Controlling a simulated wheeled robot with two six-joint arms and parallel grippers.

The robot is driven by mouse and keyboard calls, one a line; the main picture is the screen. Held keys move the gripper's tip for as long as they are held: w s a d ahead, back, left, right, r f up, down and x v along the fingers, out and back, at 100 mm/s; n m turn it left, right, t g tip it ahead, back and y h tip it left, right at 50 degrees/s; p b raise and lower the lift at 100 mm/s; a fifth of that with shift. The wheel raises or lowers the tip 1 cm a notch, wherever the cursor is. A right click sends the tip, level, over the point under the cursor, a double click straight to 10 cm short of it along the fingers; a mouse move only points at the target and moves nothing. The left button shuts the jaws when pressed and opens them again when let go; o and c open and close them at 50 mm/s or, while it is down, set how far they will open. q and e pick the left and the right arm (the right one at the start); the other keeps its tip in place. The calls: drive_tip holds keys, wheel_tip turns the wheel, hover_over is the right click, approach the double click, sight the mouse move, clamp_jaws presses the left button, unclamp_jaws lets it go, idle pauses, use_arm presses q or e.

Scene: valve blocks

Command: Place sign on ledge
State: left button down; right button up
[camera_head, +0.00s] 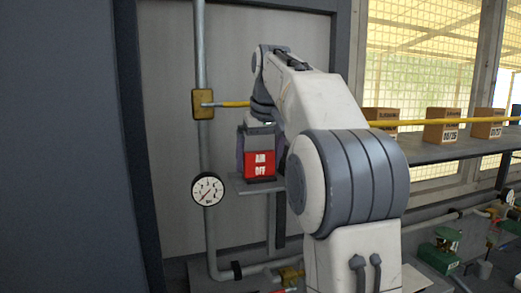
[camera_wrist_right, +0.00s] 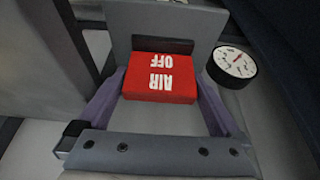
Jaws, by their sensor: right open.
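The red sign (camera_head: 260,166) with white "AIR OFF" lettering stands on the small grey ledge (camera_head: 247,188) by the wall panel. In the right wrist view the sign (camera_wrist_right: 160,78) appears upside down, in front of the grey ledge plate (camera_wrist_right: 122,25). My right gripper (camera_head: 261,155) reaches down over the sign from above. Its two purple-grey fingers (camera_wrist_right: 160,90) are open, one on each side of the sign, with narrow gaps visible beside it. My right arm hides part of the ledge's right side. My left gripper is not in view.
A round pressure gauge (camera_head: 207,189) on a vertical pipe is just left of the ledge. A yellow valve block (camera_head: 203,104) is above it. A yellow rod (camera_head: 445,122) and a shelf (camera_head: 440,150) with several brown boxes are at right. A green valve part (camera_head: 440,252) is lower right.

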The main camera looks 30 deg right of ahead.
sight(260, 152)
drive_tip(key=v, duration=0.6)
drive_tip(key=shift+s+r, duration=0.15)
drive_tip(key=shift+r, duration=0.1)
